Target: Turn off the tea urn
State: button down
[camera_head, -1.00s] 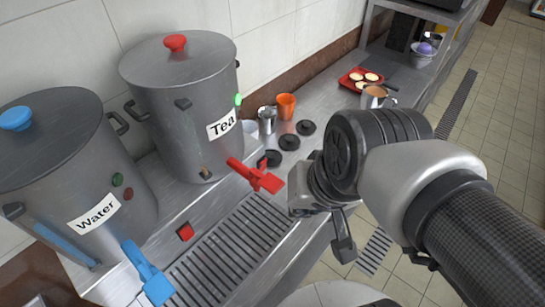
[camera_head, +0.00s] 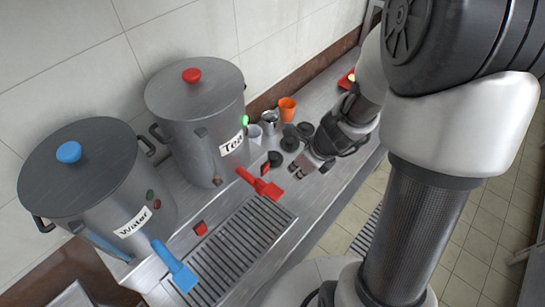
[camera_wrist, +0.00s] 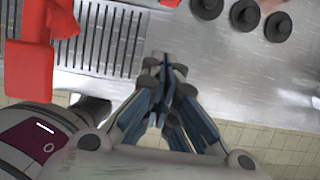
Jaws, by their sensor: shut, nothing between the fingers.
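The tea urn (camera_head: 190,107) is a grey metal pot with a red lid knob and a "Tea" label (camera_head: 233,143). A green light (camera_head: 246,120) glows on its side beside the label; any red button there is not visible. Its red tap (camera_head: 261,186) sticks out over the drip grate and shows large at the left of the wrist view (camera_wrist: 28,70). My gripper (camera_head: 298,172) is shut and empty above the counter, right of the tap and apart from the urn. Its closed fingers (camera_wrist: 163,62) point at the bare counter edge in the wrist view.
The water urn (camera_head: 90,172) with a blue tap (camera_head: 175,268) stands at the left. A drip grate (camera_head: 232,248) lies in front of the urns. An orange cup (camera_head: 287,109), a metal cup (camera_head: 269,122) and several black discs (camera_head: 289,144) sit behind my gripper.

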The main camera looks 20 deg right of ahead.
aim_at(266, 169)
jog(key=w+a+f+b, duration=0.4)
jog(key=w+f+b, duration=0.1)
jog(key=f, duration=0.3)
jog(key=shift+w+a+f, duration=0.15)
jog(key=shift+w+f, duration=0.25)
jog(key=shift+w, duration=0.3)
jog(key=shift+r, duration=0.1)
